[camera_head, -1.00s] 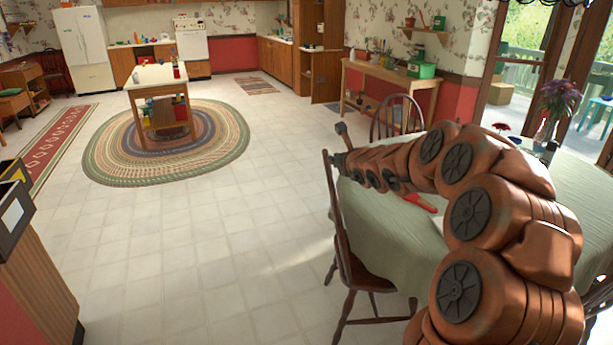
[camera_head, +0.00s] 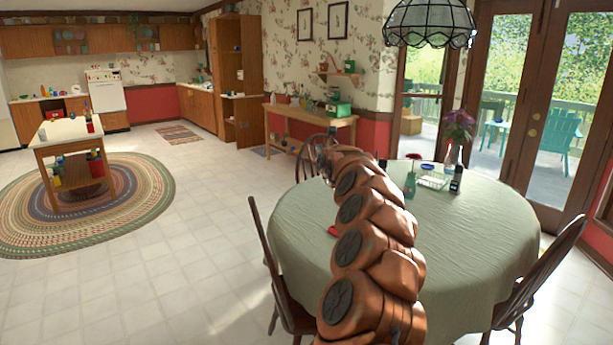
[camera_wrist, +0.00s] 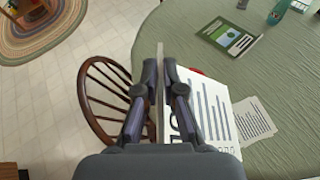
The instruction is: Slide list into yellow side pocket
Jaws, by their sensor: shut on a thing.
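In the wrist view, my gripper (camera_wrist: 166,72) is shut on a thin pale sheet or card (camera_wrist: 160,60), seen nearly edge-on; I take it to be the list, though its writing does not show. A white sheet with dark bars and large letters (camera_wrist: 215,108) shows right behind the fingers; I cannot tell whether it lies on the table. A smaller printed paper (camera_wrist: 254,118) lies beside it. I cannot make out a yellow side pocket in either current view.
The round table (camera_head: 455,235) has a green cloth. A dark-covered booklet (camera_wrist: 228,40) lies on it, and a flower vase (camera_head: 456,140) stands at its back. Wooden chairs (camera_head: 282,285) surround it. An island (camera_head: 66,135) stands on a braided rug.

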